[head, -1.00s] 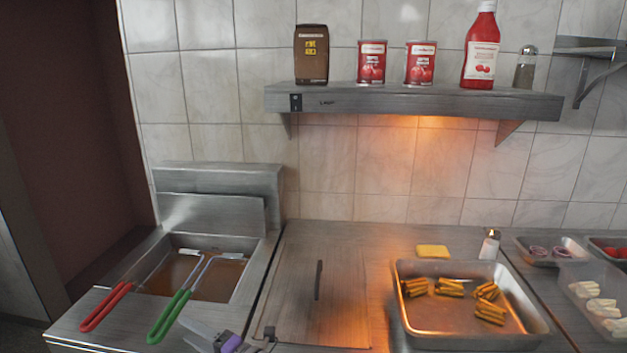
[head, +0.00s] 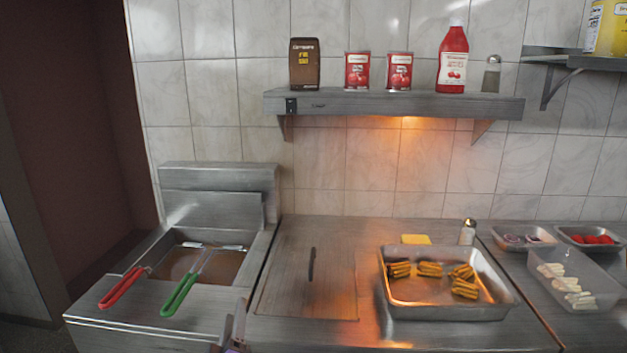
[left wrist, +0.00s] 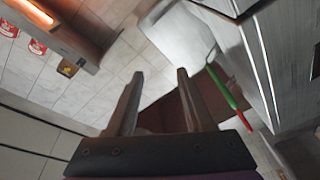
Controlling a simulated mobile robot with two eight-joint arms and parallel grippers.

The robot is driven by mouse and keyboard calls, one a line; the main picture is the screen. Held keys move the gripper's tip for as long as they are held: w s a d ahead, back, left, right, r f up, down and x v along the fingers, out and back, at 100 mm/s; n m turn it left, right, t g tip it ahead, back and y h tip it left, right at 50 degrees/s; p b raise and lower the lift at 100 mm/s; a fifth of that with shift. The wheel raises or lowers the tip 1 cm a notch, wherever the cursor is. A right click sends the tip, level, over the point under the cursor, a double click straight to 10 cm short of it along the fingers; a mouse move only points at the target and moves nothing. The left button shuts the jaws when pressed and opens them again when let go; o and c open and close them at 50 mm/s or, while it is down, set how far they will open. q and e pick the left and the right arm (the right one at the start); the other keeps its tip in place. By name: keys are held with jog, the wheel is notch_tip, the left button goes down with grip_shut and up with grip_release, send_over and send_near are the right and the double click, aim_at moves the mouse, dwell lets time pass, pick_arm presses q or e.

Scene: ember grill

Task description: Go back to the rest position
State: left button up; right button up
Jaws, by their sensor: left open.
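My left gripper (head: 234,330) shows at the bottom edge of the head view, in front of the steel counter and just right of the fryer. In the left wrist view its two fingers (left wrist: 160,98) are apart with nothing between them. That wrist view is tilted and shows the wall, the shelf and the fryer's green handle beyond the fingers. My right gripper is in neither view.
The fryer (head: 215,176) at left has red (head: 122,287) and green (head: 181,294) basket handles jutting forward. A steel tray (head: 447,312) of fried pieces sits right of the counter's lid (head: 290,285). A wall shelf (head: 390,104) holds cans and bottles. Food containers stand at the far right.

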pick_arm(q)
jog(key=s+a+f+m+g+h, duration=0.2)
jog(key=s+f+m+g, duration=1.05)
jog(key=s+f, duration=1.15)
notch_tip(320, 180, up, 16)
jog(key=p, duration=1.3)
jog(key=shift+s+a, duration=0.15)
jog(key=shift+s, duration=0.25)
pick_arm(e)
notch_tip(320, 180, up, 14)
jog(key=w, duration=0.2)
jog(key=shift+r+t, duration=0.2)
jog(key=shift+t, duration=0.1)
pick_arm(q)
jog(key=shift+s, duration=0.15)
jog(key=shift+w, duration=0.2)
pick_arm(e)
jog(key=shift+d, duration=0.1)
